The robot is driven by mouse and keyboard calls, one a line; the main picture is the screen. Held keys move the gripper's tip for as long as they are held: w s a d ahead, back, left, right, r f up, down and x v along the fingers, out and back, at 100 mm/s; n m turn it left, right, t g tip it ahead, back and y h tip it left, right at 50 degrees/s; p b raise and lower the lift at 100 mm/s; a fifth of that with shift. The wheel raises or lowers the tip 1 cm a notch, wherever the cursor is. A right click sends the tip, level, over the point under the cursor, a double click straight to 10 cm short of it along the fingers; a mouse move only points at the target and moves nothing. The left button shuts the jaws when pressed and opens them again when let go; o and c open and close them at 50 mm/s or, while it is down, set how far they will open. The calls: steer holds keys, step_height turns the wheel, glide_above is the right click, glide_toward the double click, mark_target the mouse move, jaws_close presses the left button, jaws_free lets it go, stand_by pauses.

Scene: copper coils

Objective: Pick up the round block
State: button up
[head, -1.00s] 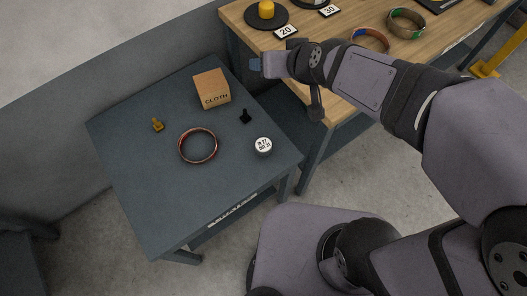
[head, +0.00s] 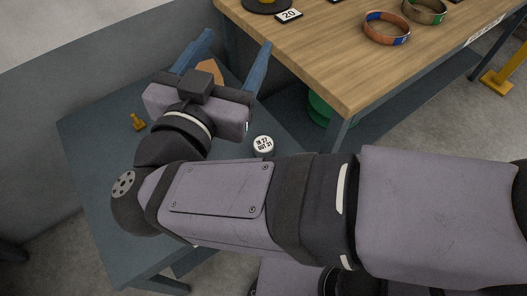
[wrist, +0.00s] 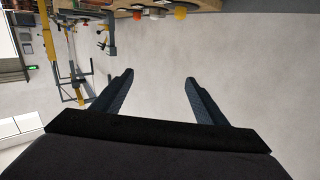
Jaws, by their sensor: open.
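A short round block (head: 263,146) with a white, lettered top stands on the dark grey table (head: 90,150), near its right side. It sits just above my forearm in the head view and is fully visible apart from its lower edge. My gripper (head: 238,40) is open and empty, with its two blue fingers spread above the far part of the table. It is up and to the left of the round block, apart from it. In the wrist view my gripper (wrist: 159,78) has nothing between its fingers, and the round block is not seen there.
A small brass piece (head: 138,122) stands on the table's left side. A cardboard box (head: 211,68) is mostly hidden behind my gripper. My arm covers the table's middle. A wooden bench (head: 330,60) with striped rings (head: 386,28) stands at the right, and a green object (head: 318,108) is beneath it.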

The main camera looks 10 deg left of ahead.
step_height(320, 180, down, 4)
steer(key=s+d+h, duration=0.1)
steer(key=s+d, duration=0.1)
steer(key=s, duration=0.1)
glide_toward(260, 153)
steer(key=w, duration=0.2)
steer(key=shift+w+d+f, duration=0.1)
steer(key=shift+w+f, duration=0.25)
steer(key=shift+w, duration=0.05)
steer(key=shift+w+d+b, duration=0.15)
steer(key=shift+w+d, duration=0.1)
steer(key=shift+w, duration=0.95)
steer(key=shift+w+d+b, duration=0.2)
steer(key=shift+w+d, duration=0.1)
steer(key=shift+w, duration=0.9)
steer(key=shift+w+d+b, duration=0.15)
steer(key=shift+w+d, duration=0.1)
steer(key=shift+w, duration=0.95)
steer(key=shift+c, duration=0.4)
steer(key=c, duration=1.2)
steer(key=shift+c, duration=0.2)
steer(key=shift+r, duration=0.1)
